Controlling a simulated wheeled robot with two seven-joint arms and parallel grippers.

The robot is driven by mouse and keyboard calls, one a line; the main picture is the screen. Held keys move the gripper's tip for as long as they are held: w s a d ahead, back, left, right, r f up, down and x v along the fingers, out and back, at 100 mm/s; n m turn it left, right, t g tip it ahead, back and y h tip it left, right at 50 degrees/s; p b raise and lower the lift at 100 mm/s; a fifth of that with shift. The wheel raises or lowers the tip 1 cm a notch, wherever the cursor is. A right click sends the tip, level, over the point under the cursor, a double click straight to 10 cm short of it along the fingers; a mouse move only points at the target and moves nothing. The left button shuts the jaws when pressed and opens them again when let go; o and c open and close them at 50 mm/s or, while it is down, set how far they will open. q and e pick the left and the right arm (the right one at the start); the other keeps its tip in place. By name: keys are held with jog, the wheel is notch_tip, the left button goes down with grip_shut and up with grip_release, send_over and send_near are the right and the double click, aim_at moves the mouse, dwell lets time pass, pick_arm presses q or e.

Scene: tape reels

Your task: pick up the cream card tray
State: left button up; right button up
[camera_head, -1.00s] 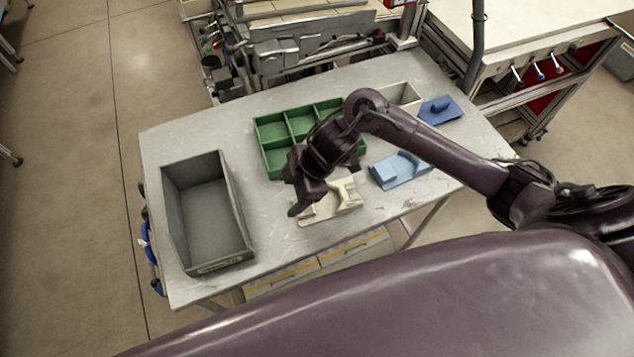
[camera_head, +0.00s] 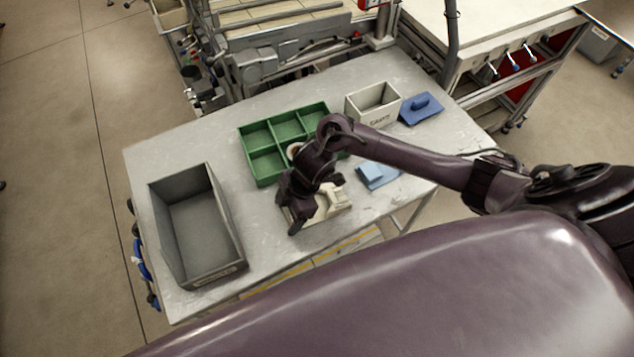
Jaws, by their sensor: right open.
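The cream card tray (camera_head: 373,104) is a small open box with dark lettering on its front, at the back right of the table. It looks empty from here. My right gripper (camera_head: 294,222) is open and points down over the table's front middle, well to the front left of the tray. It is beside and partly over a cream stand-like piece (camera_head: 333,203) with a flat base; the gripper hides part of that piece, and I cannot tell whether they touch. My left gripper is not in view.
A green divided tray (camera_head: 262,180) lies behind my right gripper, with a pale round thing (camera_head: 292,151) at it. A grey bin (camera_head: 200,235) stands at left. A light blue piece (camera_head: 376,175) and a dark blue piece (camera_head: 421,108) lie at right. My right forearm crosses before the cream tray.

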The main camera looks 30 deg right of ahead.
jog(key=c, duration=1.2)
jog(key=shift+r, duration=0.1)
